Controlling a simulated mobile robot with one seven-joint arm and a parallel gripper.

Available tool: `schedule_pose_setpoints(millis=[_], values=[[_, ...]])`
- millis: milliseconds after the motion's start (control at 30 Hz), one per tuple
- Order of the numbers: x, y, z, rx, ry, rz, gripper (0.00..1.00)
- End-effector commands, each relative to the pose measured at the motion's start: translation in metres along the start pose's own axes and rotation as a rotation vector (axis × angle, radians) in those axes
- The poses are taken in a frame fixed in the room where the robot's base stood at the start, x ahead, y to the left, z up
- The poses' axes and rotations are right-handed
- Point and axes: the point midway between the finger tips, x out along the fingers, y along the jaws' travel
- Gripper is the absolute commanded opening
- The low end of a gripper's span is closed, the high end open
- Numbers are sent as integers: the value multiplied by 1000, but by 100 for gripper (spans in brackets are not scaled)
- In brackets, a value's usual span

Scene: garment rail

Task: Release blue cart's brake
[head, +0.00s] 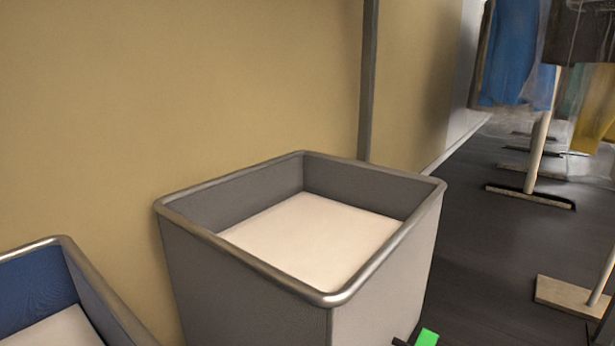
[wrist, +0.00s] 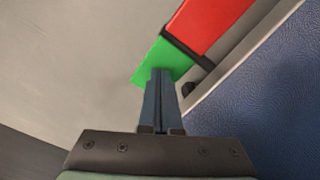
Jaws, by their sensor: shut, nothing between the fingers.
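The blue cart (head: 38,288) shows only in part at the lower left of the head view, with a metal rim and a white inside bottom. In the wrist view its blue side (wrist: 265,95) fills the right. Beside that side is a two-coloured brake pedal, with a red part (wrist: 213,22) farther off and a green part (wrist: 150,66) nearer. My gripper (wrist: 160,72) is shut and empty, its fingertips over the green part. I cannot tell whether they touch it. My gripper is not visible in the head view.
A grey cart (head: 375,178) with a pale inside bottom stands right of the blue cart, by the tan wall (head: 180,80). A green piece (head: 427,338) shows at its lower right. Garment rails with hanging clothes (head: 508,50) and floor bases (head: 530,197) stand at the right, with dark floor between.

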Motion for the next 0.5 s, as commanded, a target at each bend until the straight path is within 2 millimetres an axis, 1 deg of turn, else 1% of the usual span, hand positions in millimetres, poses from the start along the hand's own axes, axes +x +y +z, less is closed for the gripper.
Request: schedule_pose_setpoints(millis=[167,500], values=[[-3,0,-1,0,2,0,0],[-27,0,-1,1,2,0,0]])
